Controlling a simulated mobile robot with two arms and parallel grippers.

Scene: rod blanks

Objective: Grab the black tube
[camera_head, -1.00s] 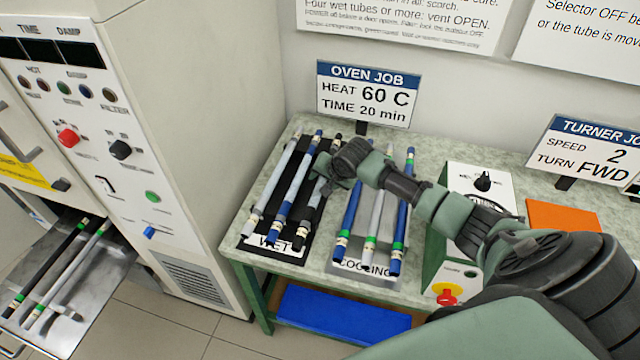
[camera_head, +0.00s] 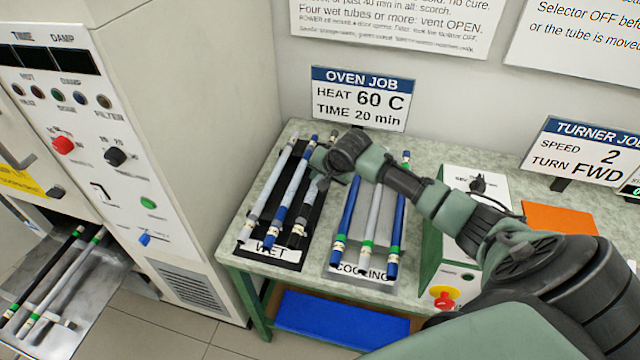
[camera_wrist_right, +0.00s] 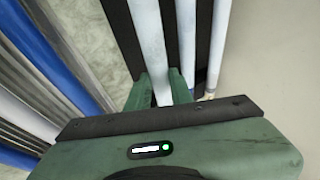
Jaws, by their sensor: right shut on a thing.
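A black tube with a green band (camera_head: 45,270) lies on the pulled-out oven tray at the left, beside a pale grey tube (camera_head: 62,277). My right gripper (camera_head: 318,178) is over the right side of the WET tray, far from that tray. In the right wrist view, a pale tube (camera_wrist_right: 148,40) runs between the fingers (camera_wrist_right: 163,88). The gripper hides the tube's middle in the head view. My left gripper is not in view.
The WET tray (camera_head: 250,252) also holds a grey and a blue tube. The COOLING tray (camera_head: 345,268) holds three tubes close to my right arm. The turner box (camera_head: 470,235) stands to the right, the oven cabinet (camera_head: 200,100) to the left.

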